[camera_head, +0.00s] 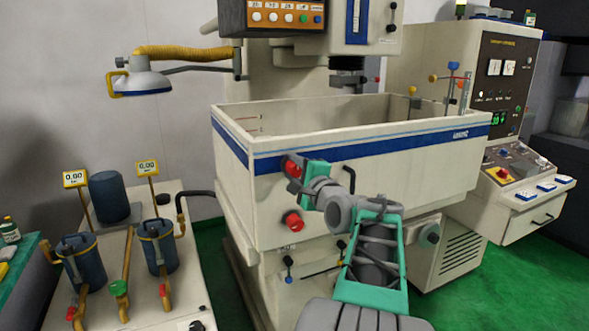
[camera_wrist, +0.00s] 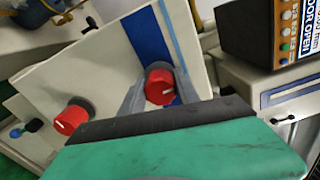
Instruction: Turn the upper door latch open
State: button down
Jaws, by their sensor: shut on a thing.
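The upper door latch is a round red knob (camera_head: 292,167) on the front left of the cream machine tank, at its blue stripe.
The tank door (camera_head: 400,158) carries a black handle (camera_head: 350,179) right of the latches, partly behind my arm. A filter unit with blue canisters (camera_head: 157,243) stands at left. A control cabinet (camera_head: 497,100) stands at right. Green floor is open at lower right.

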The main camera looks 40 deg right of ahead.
jog(key=c, duration=0.9)
grip_release()
jog(key=shift+s, duration=0.1)
jog(key=b+v, duration=0.2)
jog(key=v, duration=0.5)
jog(key=shift+s+a, duration=0.2)
jog(key=shift+s, duration=0.1)
